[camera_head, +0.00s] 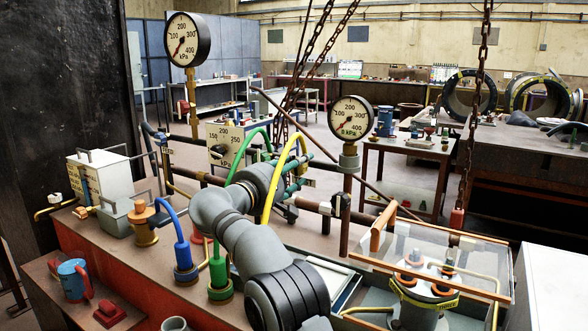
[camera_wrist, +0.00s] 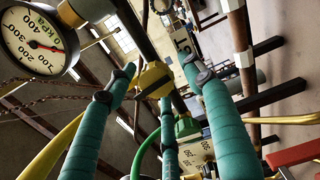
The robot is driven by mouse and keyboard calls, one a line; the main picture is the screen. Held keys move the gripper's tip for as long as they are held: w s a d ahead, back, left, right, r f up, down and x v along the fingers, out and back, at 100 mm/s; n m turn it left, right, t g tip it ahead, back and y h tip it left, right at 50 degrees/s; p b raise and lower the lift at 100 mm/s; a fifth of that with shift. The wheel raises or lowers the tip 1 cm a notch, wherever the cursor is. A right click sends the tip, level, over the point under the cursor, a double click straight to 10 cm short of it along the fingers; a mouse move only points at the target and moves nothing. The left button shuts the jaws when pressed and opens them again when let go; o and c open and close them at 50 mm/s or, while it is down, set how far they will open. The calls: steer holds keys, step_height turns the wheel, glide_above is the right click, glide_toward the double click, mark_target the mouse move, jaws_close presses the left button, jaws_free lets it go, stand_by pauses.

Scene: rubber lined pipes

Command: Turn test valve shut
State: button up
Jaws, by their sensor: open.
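In the wrist view, my gripper (camera_wrist: 158,68) shows as teal-wrapped fingers spread apart. A yellow fitting with a dark band (camera_wrist: 154,79) appears between the fingertips, on or in front of a dark pipe. It may be the test valve's handle; I cannot tell whether the fingers touch it. A white label (camera_wrist: 182,42) ending in "ST" is just beyond the right fingertip. In the head view, my gripper (camera_head: 290,172) is at the pipework behind the bench, left of the right gauge (camera_head: 351,118). My arm and the hoses hide most of the valve area there.
Green (camera_head: 243,152) and yellow (camera_head: 272,185) hoses arch close to my gripper. A clear-lidded case (camera_head: 440,262) is at the right, and a hanging chain (camera_head: 474,110) is beyond. Blue (camera_head: 181,250) and green (camera_head: 218,272) hose fittings stand at the front.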

steer(key=v, duration=1.2)
steer(key=shift+r, duration=0.1)
